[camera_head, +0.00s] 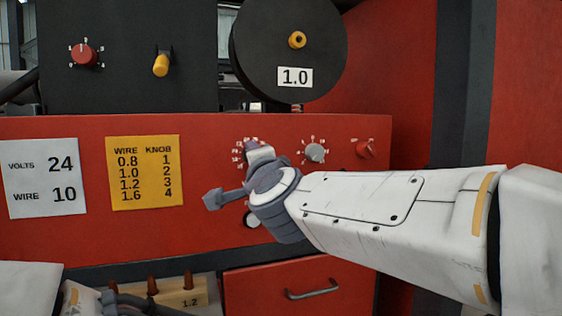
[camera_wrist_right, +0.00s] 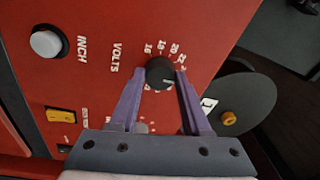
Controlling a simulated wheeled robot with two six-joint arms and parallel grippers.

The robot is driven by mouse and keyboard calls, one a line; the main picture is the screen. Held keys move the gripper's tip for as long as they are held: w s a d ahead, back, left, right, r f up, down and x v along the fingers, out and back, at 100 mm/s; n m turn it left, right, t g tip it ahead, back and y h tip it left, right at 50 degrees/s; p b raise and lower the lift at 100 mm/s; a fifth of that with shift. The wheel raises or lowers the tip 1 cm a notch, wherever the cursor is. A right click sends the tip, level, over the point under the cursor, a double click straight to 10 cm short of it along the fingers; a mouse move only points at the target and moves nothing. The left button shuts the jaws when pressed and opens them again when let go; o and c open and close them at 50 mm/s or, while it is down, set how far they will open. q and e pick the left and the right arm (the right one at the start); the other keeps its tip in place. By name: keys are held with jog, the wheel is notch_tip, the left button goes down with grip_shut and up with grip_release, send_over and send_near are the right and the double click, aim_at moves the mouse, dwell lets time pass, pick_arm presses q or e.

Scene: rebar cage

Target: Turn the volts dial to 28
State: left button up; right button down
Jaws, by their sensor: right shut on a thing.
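The black volts dial (camera_wrist_right: 160,73) sits on the red panel, with VOLTS and white numbers such as 16, 18, 20 and 22 printed around it. My right gripper (camera_wrist_right: 161,78) is shut on it, one purple finger on each side. A pale mark shows on the dial, but the value it points to is not readable. In the head view my right gripper (camera_head: 258,152) hides the dial and most of its scale. My left arm shows at the lower left edge; its gripper (camera_head: 115,300) is partly cut off and its jaws are unclear.
A white card (camera_head: 42,178) reads VOLTS 24, WIRE 10. A yellow wire/knob table (camera_head: 145,172) is beside it. A white INCH button (camera_wrist_right: 46,43) is near the dial. A drawer handle (camera_head: 312,291) protrudes below.

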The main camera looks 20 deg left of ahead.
jog(key=shift+s+a+m+h, duration=0.1)
jog(key=shift+a+m+h, duration=0.05)
jog(key=shift+m, duration=2.2)
jog(key=shift+s+a+m+h, duration=0.1)
jog(key=shift+m+h, duration=0.05)
jog(key=shift+m, duration=2.2)
jog(key=shift+c, duration=1.8)
grip_release()
jog(key=shift+r, duration=0.1)
jog(key=shift+w+d, duration=0.1)
jog(key=b+v, duration=0.1)
jog(key=v, duration=0.9)
jog(key=shift+s+r, duration=0.2)
jog(key=shift+s, duration=0.05)
